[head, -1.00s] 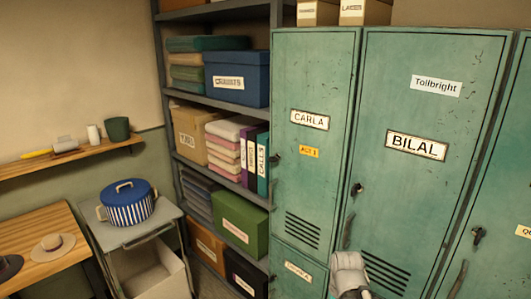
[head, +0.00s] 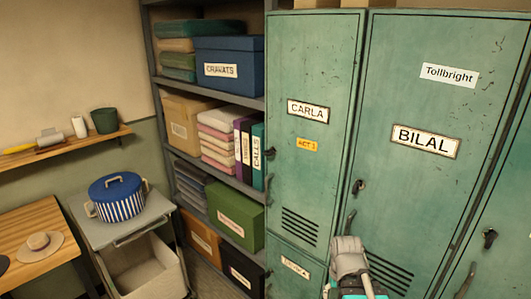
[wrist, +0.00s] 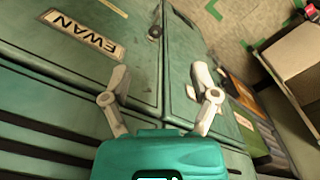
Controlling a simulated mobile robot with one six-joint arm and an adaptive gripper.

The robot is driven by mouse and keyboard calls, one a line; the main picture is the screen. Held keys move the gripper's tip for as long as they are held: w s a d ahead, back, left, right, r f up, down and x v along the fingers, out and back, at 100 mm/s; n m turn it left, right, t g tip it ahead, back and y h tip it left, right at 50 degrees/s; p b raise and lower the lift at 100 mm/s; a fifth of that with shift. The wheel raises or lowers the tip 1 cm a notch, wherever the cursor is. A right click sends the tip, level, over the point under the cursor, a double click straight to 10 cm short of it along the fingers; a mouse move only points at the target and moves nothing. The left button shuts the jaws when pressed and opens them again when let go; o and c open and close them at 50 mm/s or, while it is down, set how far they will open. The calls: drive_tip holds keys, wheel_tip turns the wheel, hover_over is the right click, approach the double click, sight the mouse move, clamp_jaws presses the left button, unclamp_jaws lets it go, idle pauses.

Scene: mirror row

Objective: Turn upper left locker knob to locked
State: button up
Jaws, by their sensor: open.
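The upper left locker (head: 310,75) is a worn green metal door labelled CARLA, with a yellow tag below the name. Its small dark knob (head: 270,154) is at the door's left edge; which way it is turned is too small to tell. My gripper (head: 347,243) is open and empty, below and to the right of that knob, in front of the seam beside the BILAL door. In the wrist view its two fingers (wrist: 162,85) are spread with green locker doors beyond.
The tall BILAL locker (head: 430,90) stands to the right, with its own dark knob (head: 358,187). Shelves (head: 215,92) of boxes and binders are left of the lockers. A striped pot (head: 117,198) sits on a grey cart (head: 145,224).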

drive_tip(key=w+a+r+n+t+h+p, duration=0.25)
drive_tip(key=w+r+n+h+p, duration=0.25)
drive_tip(key=w+r+n, duration=0.25)
drive_tip(key=n+t+h+p, duration=0.6)
drive_tip(key=n+t+p, duration=0.45)
drive_tip(key=n, duration=1.05)
approach(265, 153)
drive_tip(key=s+a+t+b, duration=0.1)
drive_tip(key=s, duration=0.1)
drive_tip(key=shift+s+a+f, duration=0.1)
drive_tip(key=shift+f, duration=0.3)
drive_tip(key=x, duration=1.4)
